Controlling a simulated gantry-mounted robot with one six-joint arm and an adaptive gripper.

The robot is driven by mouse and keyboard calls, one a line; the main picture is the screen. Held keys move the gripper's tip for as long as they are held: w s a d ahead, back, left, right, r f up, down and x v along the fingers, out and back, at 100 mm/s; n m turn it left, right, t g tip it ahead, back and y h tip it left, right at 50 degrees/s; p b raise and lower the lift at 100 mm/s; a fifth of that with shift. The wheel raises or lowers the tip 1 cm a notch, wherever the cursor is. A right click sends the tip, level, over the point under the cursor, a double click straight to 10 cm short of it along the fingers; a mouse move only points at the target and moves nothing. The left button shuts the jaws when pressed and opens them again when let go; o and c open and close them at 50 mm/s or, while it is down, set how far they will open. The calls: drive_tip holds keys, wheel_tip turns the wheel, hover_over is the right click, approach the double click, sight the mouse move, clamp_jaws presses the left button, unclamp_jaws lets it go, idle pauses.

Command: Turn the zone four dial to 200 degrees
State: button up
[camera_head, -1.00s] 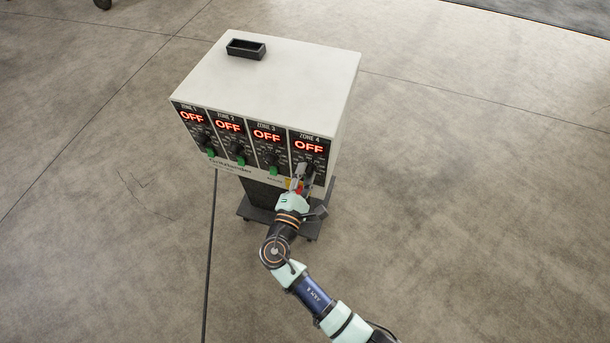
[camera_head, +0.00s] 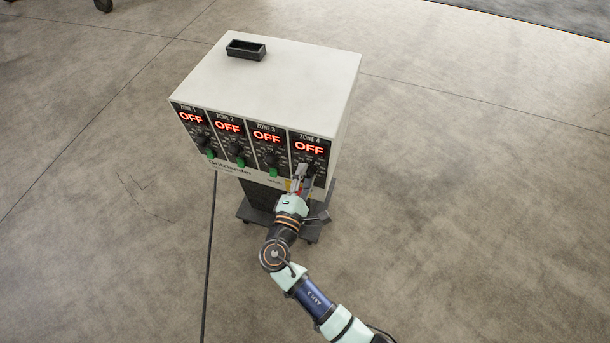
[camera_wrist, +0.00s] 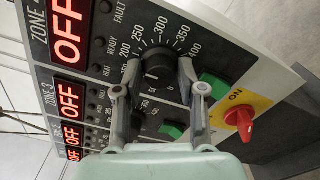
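The zone four dial (camera_wrist: 158,66) is a black round knob on the controller's front panel, with a printed scale around it that includes 200, 250, 300 and 350. The zone four display (camera_head: 309,147) reads OFF in red. My gripper (camera_wrist: 160,74) is open, with one finger on each side of the dial; I cannot tell whether either finger touches it. In the head view my gripper (camera_head: 304,179) is at the lower part of the zone four panel and mostly hides the dial.
The controller box (camera_head: 285,68) stands on a dark wheeled base (camera_head: 250,211). Zones one to three also read OFF. Green switches (camera_wrist: 213,86) sit below the dials, and a red ON switch (camera_wrist: 240,118) on a yellow plate is close to my right finger. The floor around is clear.

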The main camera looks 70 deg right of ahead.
drive_tip(key=shift+o, duration=0.8)
drive_tip(key=a, duration=1.2)
drive_tip(key=shift+s, duration=0.2)
